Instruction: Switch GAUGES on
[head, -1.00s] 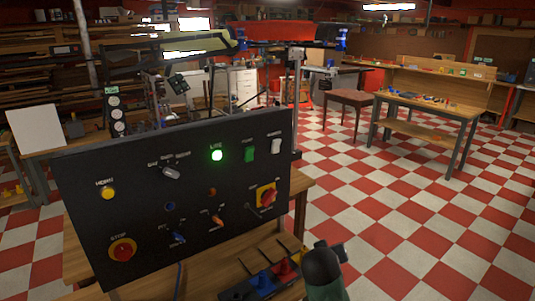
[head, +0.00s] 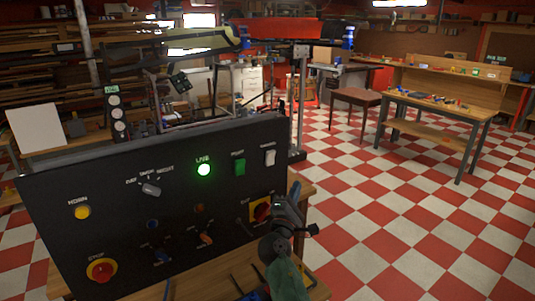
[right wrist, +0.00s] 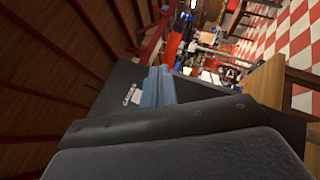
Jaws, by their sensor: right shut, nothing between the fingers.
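The dark control panel (head: 110,190) stands tilted on the bench. My left gripper is not in view.
The panel also bears a yellow HORN button (head: 82,212), a red STOP button (head: 101,270), a grey selector (head: 151,189) and small toggles. Checkered floor is open to the right, before a wooden workbench (head: 432,101).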

